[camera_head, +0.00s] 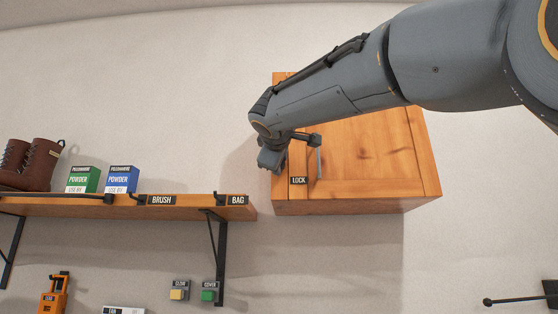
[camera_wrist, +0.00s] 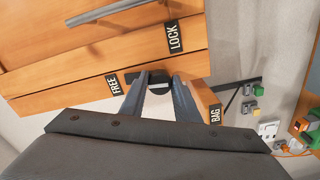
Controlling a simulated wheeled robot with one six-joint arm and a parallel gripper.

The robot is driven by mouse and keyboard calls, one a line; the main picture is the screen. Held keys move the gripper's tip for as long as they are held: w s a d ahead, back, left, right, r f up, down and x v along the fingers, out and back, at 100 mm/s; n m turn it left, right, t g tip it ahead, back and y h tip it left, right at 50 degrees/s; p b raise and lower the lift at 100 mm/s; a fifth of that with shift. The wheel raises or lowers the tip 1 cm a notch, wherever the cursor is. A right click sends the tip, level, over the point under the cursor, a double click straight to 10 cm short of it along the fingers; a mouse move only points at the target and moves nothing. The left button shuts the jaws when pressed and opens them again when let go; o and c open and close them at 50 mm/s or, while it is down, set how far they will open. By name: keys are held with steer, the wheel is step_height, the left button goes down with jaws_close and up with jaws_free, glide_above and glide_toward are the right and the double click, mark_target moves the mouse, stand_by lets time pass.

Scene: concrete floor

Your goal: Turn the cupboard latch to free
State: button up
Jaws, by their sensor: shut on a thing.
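The wooden cupboard (camera_head: 370,150) is on the wall, its door closed, with a grey bar handle (camera_head: 319,162). It fills the upper left of the wrist view (camera_wrist: 70,65). My gripper (camera_wrist: 158,76) is at the cupboard's edge, its two fingers shut on the dark latch (camera_wrist: 158,88). The fingers and their shadow partly hide the latch, so I cannot tell its exact angle. The FREE label (camera_wrist: 113,84) is left of the fingers and the LOCK label (camera_wrist: 174,37) is above them. In the head view my gripper (camera_head: 271,160) hides the latch.
A wooden shelf (camera_head: 100,208) with BRUSH and BAG labels is left of the cupboard, close below my gripper. It carries brown boots (camera_head: 32,163), a green powder box (camera_head: 83,180) and a blue one (camera_head: 122,180). Small switches (camera_head: 180,291) are below.

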steer(key=shift+r+n, duration=0.1)
steer(key=shift+n, duration=0.5)
steer(key=o, duration=1.1)
steer(key=shift+c, duration=0.2)
steer(key=s+b, duration=0.1)
steer(key=s, duration=0.6)
steer(key=shift+s+a+b, duration=0.2)
steer(key=shift+s+b, duration=0.2)
